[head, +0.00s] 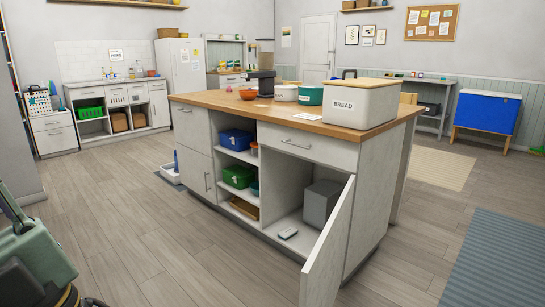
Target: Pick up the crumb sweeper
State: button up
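A small flat object, pale on top with a darker edge (288,233), lies on the floor of the open lower cabinet in the kitchen island. It may be the crumb sweeper, but it is too small to tell for sure. A grey box (321,203) stands behind it and to its right. The cabinet door (331,250) is swung open toward me on the right side. Parts of my own arm show at the lower left, well apart from the island. My gripper's fingertips do not show.
The island's wooden top (235,103) bears a white BREAD bin (360,103), a green container (309,95) and several other items. Blue (236,140) and green (238,176) boxes sit on its open shelves. The wooden floor in front is clear. A blue-grey rug (495,260) lies at right.

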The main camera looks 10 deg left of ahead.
aim_at(287, 233)
jog(key=i+j+u, duration=0.15)
jog(key=u, duration=0.3)
jog(key=i+j+u, duration=0.1)
jog(key=i+u, duration=0.45)
jog(key=u, duration=0.3)
jog(key=i+j, duration=0.2)
jog(key=i, duration=0.35)
jog(key=i+j+u, duration=0.1)
jog(key=i, duration=0.5)
jog(key=i+l+z, duration=0.1)
jog(key=i+z, duration=0.15)
jog(key=z, duration=0.2)
jog(key=i+z, duration=0.2)
jog(key=z, duration=0.25)
jog(key=i+j+z, duration=0.15)
jog(key=z, duration=0.25)
jog(key=i+z, duration=0.5)
jog(key=i, duration=1.15)
